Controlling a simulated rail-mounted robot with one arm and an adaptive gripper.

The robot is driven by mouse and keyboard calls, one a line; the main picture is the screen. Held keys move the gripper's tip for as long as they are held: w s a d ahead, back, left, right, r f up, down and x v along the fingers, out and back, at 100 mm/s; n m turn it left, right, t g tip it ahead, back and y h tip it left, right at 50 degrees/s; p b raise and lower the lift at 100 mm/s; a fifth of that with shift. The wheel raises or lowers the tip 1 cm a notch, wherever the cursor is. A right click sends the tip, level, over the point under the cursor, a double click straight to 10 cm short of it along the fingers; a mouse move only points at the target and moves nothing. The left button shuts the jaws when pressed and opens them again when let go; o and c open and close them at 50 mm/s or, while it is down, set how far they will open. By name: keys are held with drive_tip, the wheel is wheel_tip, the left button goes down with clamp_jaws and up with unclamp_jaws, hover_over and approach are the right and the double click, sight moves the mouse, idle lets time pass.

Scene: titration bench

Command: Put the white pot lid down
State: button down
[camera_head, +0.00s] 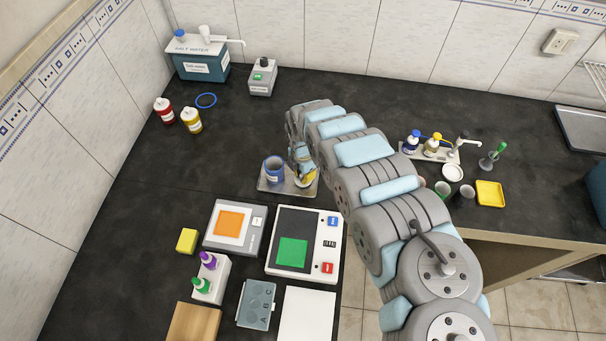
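My arm reaches from the lower right to the small grey tray (266,191). My gripper (302,172) points down over the tray's right side, and its fingers are small and mostly hidden by my own arm. A small yellow and whitish thing (307,179) shows at the fingertips; I cannot tell whether it is held or what it is.
A device with a green pad (292,253) and one with an orange pad (229,223) stand in front of the tray. Pump bottles (432,146), small cups (467,191) and a yellow dish (490,193) are right of my arm. Bench left of the tray is clear.

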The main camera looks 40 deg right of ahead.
drive_tip(key=c, duration=1.1)
unclamp_jaws()
wheel_tip(320, 180, up, 12)
drive_tip(key=shift+r+p, duration=0.15)
drive_tip(key=shift+p, duration=0.85)
